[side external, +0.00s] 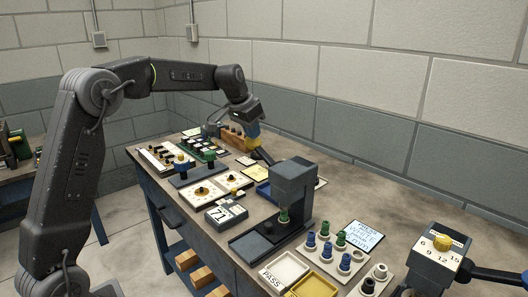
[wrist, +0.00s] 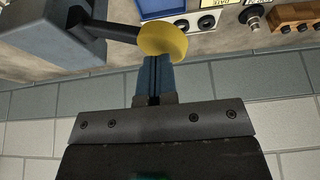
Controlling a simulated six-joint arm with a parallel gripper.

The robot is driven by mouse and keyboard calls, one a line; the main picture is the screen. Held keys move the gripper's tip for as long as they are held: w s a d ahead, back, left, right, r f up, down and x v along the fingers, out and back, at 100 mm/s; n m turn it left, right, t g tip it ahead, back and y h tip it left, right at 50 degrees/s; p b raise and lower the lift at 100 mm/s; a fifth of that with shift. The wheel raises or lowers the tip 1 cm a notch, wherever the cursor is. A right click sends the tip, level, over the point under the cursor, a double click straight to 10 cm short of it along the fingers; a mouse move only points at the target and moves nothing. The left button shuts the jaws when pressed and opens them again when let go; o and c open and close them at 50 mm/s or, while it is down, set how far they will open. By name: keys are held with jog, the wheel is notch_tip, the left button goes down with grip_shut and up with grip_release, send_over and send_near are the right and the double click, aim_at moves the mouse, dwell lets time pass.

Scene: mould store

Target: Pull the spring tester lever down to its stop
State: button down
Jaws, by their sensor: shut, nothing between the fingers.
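The spring tester (side external: 293,185) is a dark grey upright press on a dark base, with a small green piece under its head. Its black lever (side external: 264,157) slants up and left to a yellow knob (side external: 254,142). In the wrist view the lever (wrist: 100,28) runs from the grey housing (wrist: 48,35) to the knob (wrist: 163,41). My gripper (side external: 253,131) is shut and empty, its blue fingertips just above the knob in the side view. In the wrist view the fingertips (wrist: 153,62) meet the knob's edge; I cannot tell whether they touch it.
The bench (side external: 388,208) also holds a rack of blue and green pegs (side external: 333,250), a cream tray (side external: 287,270), a number display (side external: 226,213) and white boards at left. A grey device with a yellow dial (side external: 442,242) stands at right. The wall is close behind.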

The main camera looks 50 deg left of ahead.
jog(key=shift+r, duration=2)
jog(key=shift+s+d+r, duration=0.1)
jog(key=shift+s, duration=0.05)
jog(key=s+d+r, duration=0.2)
jog(key=s+d, duration=1)
jog(key=s, duration=0.5)
jog(key=s+d+f, duration=0.2)
jog(key=s+f, duration=0.2)
jog(key=s, duration=0.4)
jog(key=s+d+f+t, duration=0.1)
jog(key=s+d+f, duration=0.1)
jog(key=s+f, duration=0.2)
jog(key=s, duration=0.3)
jog(key=shift+s+d+f, duration=0.2)
jog(key=shift+s+d, duration=0.15)
jog(key=shift+d, duration=0.05)
